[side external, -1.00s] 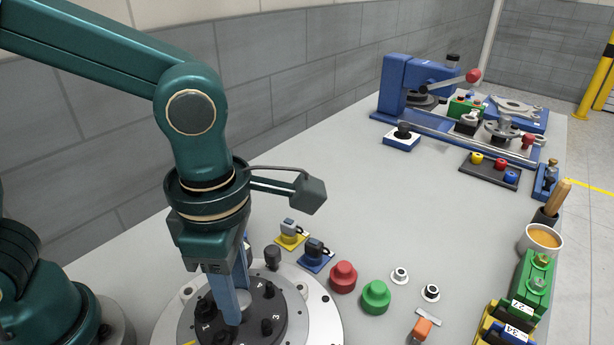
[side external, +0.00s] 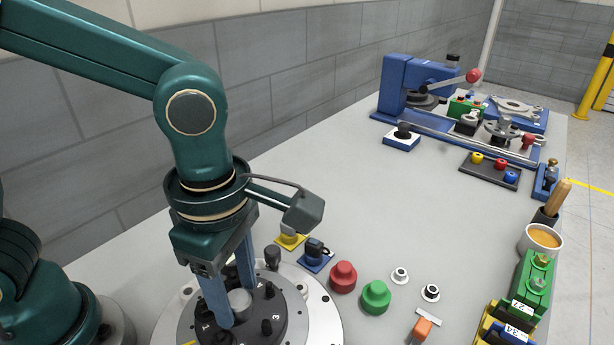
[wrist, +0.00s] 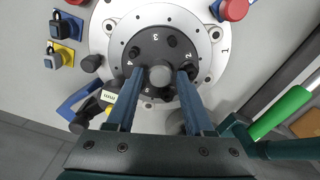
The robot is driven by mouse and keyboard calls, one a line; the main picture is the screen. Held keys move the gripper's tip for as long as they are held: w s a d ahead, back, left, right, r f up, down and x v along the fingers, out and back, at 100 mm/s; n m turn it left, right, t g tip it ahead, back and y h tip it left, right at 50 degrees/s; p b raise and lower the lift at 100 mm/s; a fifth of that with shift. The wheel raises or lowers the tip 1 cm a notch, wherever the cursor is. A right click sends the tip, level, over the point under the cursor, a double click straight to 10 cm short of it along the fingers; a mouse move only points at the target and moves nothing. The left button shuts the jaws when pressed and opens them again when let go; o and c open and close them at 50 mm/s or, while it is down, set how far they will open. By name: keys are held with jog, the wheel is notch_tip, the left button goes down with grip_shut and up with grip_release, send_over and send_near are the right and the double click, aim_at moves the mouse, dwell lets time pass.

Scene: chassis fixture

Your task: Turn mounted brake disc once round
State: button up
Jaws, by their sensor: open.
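The brake disc is a wide silver ring (side external: 318,310), mounted flat at the bottom of the side view, and it also shows in the wrist view (wrist: 118,28). A black hub (side external: 268,308) with numbers and dark studs sits at its middle. A round grey centre post (wrist: 160,75) rises from the hub. My gripper (side external: 234,303) points down over the hub with its blue fingers open. In the wrist view my gripper (wrist: 159,74) has one finger on each side of the post, low near the studs. I cannot tell whether either finger touches a stud.
Beside the disc stand a blue-based clamp (side external: 316,251), a yellow-based clamp (side external: 290,241), a red knob (side external: 343,277) and a green knob (side external: 376,296). Green blocks (side external: 533,283) and a cup (side external: 541,240) line the right edge. A blue press (side external: 405,88) stands at the back. The table's middle is clear.

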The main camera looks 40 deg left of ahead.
jog(key=m, duration=1.1)
jog(key=shift+m, duration=0.4)
jog(key=m, duration=0.9)
jog(key=shift+m, duration=0.4)
jog(key=m, duration=0.6)
grip_shut()
